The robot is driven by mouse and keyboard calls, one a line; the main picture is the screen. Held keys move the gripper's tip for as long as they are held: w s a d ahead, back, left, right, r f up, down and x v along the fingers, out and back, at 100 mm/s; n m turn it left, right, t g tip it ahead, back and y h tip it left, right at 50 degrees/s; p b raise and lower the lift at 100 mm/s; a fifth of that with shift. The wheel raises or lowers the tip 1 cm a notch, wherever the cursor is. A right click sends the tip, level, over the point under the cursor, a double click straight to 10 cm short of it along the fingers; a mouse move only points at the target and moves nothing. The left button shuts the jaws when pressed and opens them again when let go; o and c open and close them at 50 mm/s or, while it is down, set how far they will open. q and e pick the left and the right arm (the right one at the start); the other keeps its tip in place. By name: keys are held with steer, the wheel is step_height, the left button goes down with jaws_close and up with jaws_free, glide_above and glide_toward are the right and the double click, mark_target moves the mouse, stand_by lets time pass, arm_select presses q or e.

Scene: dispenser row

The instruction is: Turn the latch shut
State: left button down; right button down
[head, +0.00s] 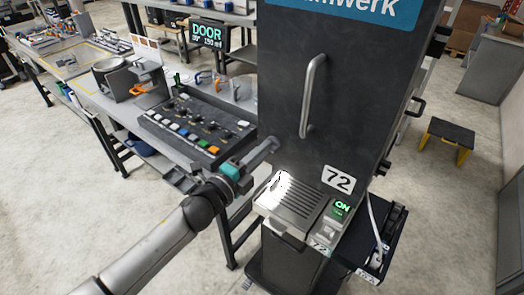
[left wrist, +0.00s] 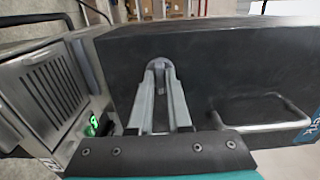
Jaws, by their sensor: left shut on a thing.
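My left gripper (head: 268,148) reaches in from the left to the lower left part of the dark cabinet door (head: 350,120). In the left wrist view its two grey fingers (left wrist: 160,82) close together against the dark door face. They are shut on a small grey piece, which appears to be the latch; the fingers cover most of it. How far the latch is turned cannot be told. A long metal handle (head: 312,95) stands upright on the door, above and right of the gripper. It also shows in the left wrist view (left wrist: 262,127). My right gripper is not in view.
Below the gripper is a slotted metal tray (head: 290,197), with a green "ON" display (head: 342,207) beside it. A control panel (head: 195,125) with coloured buttons stands on the bench at left. Open floor lies at lower left.

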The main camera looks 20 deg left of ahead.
arm_select(q)
steer(key=c, duration=0.9)
jaws_free()
steer(key=shift+o, duration=0.2)
steer(key=b+v, duration=0.2)
steer(key=v, duration=1.3)
steer(key=shift+s+b, duration=0.15)
steer(key=shift+b, duration=0.2)
